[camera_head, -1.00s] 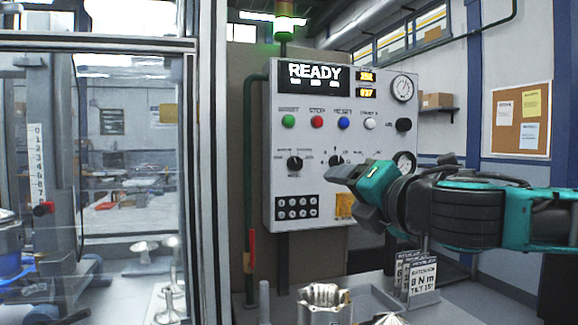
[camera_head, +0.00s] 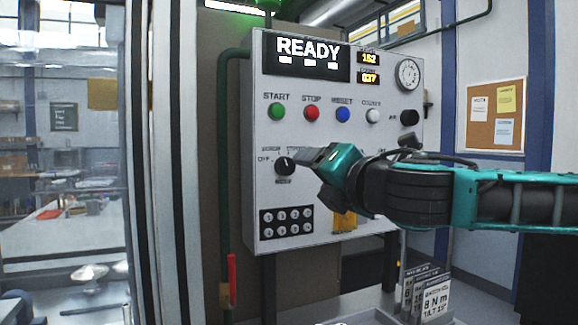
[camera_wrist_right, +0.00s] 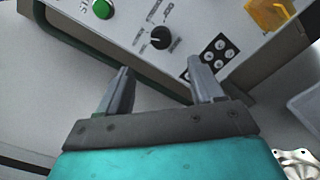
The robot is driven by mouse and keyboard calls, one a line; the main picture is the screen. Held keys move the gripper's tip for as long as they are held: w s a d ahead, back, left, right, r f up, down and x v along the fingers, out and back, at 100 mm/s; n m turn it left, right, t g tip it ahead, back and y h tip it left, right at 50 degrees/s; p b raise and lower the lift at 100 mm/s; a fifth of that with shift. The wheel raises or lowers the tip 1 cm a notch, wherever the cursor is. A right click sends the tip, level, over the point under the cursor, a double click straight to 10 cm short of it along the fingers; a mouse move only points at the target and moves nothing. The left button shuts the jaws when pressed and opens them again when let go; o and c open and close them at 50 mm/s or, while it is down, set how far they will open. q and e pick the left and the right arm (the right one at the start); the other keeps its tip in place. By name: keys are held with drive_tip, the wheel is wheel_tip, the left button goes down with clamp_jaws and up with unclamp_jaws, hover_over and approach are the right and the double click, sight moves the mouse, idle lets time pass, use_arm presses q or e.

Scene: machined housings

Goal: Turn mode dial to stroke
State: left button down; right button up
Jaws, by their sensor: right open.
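The mode dial (camera_head: 285,166) is a black round knob with a white mark, low on the left of the grey control panel (camera_head: 380,103). My right gripper (camera_head: 318,172) is open and empty, just right of the dial in the head view. In the right wrist view my right gripper (camera_wrist_right: 160,76) shows both fingers apart, not touching the dial. My left gripper is not in view.
The panel has a READY display (camera_head: 308,50), a green start button (camera_head: 276,111), a red stop button (camera_head: 311,113), a gauge (camera_head: 408,74) and a black connector block (camera_head: 286,222). A green pipe (camera_head: 225,160) with a red handle runs along the left. A torque sign (camera_head: 432,298) stands at lower right.

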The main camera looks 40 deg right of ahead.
sight(288, 167)
drive_tip(key=p+x, duration=0.3)
drive_tip(key=x, duration=0.4)
drive_tip(key=shift+w+d+r, duration=0.1)
drive_tip(key=shift+w+d, duration=0.05)
drive_tip(key=shift+w, duration=0.1)
drive_tip(key=shift+p+x, duration=0.85)
drive_tip(key=shift+x, duration=0.35)
drive_tip(key=shift+w+d, duration=0.2)
drive_tip(key=shift+w, duration=0.4)
drive_tip(key=shift+c, duration=0.4)
drive_tip(key=c, duration=1)
